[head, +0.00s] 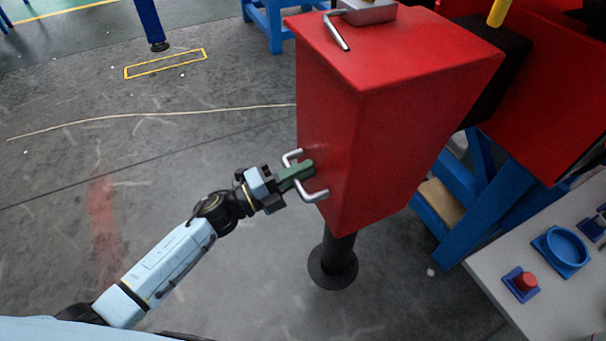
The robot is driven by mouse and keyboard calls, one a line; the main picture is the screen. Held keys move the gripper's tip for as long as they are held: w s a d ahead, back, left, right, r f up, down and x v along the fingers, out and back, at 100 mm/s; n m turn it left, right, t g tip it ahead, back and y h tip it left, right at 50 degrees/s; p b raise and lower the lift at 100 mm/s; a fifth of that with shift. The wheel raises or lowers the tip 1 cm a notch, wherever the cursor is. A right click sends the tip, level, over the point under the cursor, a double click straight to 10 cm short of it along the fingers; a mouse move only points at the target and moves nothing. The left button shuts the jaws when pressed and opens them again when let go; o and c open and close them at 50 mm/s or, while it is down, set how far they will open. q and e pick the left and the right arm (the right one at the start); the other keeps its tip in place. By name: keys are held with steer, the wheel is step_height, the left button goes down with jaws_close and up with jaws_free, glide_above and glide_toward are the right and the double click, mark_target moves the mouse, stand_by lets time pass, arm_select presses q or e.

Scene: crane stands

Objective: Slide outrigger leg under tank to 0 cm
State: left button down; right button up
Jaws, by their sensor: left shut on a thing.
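A large red box-shaped body (375,130), which looks like the tank or the leg's housing, fills the centre right. Under it a black post stands on a round black foot (333,268) on the floor. A silver U-shaped handle (316,196) sits on the red body's left face. My left gripper (302,172) is shut on this handle, its green fingers hiding the handle's middle. My right gripper is not in view.
A blue frame (485,205) and another red body (555,110) stand at right. A grey table (510,265) holds a red button (525,281) and a blue round dish (562,250). A blue leg (150,20) stands far left. The left floor is mostly clear.

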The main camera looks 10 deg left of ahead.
arm_select(q)
steer(key=shift+s+d+f, duration=0.1)
steer(key=shift+d+f, duration=0.3)
steer(key=shift+f, duration=0.05)
steer(key=c, duration=1.4)
jaws_free()
steer(key=shift+c, duration=0.2)
steer(key=shift+r, duration=0.1)
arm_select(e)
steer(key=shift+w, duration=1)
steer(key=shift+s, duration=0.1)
arm_select(q)
steer(key=v, duration=1.3)
steer(key=shift+a, duration=0.2)
steer(key=shift+o, duration=0.4)
steer(key=shift+r, duration=0.1)
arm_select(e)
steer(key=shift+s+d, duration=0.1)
